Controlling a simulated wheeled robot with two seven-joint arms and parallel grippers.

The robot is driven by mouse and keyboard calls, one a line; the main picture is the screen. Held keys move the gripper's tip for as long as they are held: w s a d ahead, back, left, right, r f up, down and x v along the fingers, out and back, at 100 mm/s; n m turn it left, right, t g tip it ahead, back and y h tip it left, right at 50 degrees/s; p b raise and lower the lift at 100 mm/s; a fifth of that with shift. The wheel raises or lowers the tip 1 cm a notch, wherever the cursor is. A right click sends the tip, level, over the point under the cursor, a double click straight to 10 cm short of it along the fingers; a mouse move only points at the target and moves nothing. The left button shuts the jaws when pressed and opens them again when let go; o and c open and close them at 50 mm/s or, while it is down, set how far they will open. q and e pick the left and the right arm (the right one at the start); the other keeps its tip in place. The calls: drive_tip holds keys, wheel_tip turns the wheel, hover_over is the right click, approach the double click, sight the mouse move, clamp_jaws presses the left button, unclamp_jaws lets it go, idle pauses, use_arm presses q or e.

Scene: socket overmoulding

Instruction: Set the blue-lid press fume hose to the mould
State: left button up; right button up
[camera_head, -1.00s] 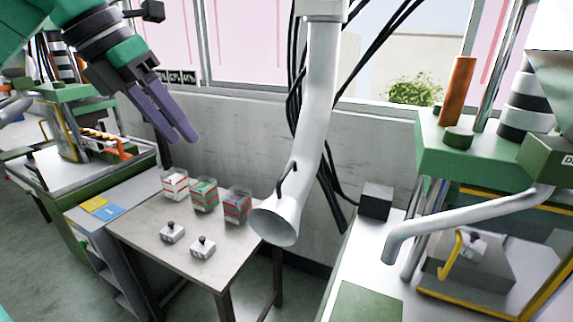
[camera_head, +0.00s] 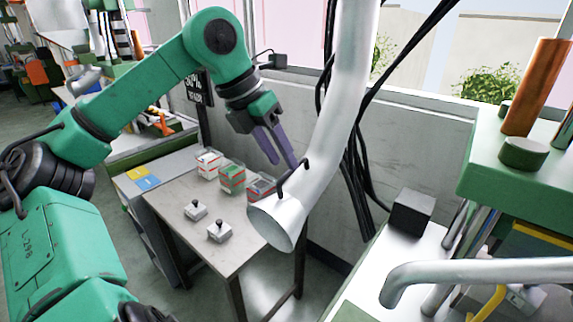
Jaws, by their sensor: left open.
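The fume hose (camera_head: 345,110) is a wide white duct that hangs from above and ends in a flared hood (camera_head: 279,221) facing down and left. A thin dark handle (camera_head: 292,178) stands on the hood's upper side. My left gripper (camera_head: 282,160) has purple fingers, is open and empty, and is just up and left of the handle. I cannot tell whether a finger touches the handle. A green press (camera_head: 520,170) is at the right, only partly in frame. The blue lid and the mould cannot be made out. My right gripper is not in view.
A small table (camera_head: 228,253) under the hood bears clear boxes with red-edged labels (camera_head: 232,176) and two white knobbed blocks (camera_head: 219,231). A grey bent pipe (camera_head: 480,270) and a black box (camera_head: 411,212) are at the right. Black cables hang behind the hose.

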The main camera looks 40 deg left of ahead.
use_arm(q)
drive_tip(key=shift+x, duration=0.85)
drive_tip(key=shift+d+f, duration=0.1)
drive_tip(key=shift+f, duration=0.35)
drive_tip(key=shift+w, duration=0.1)
clamp_jaws()
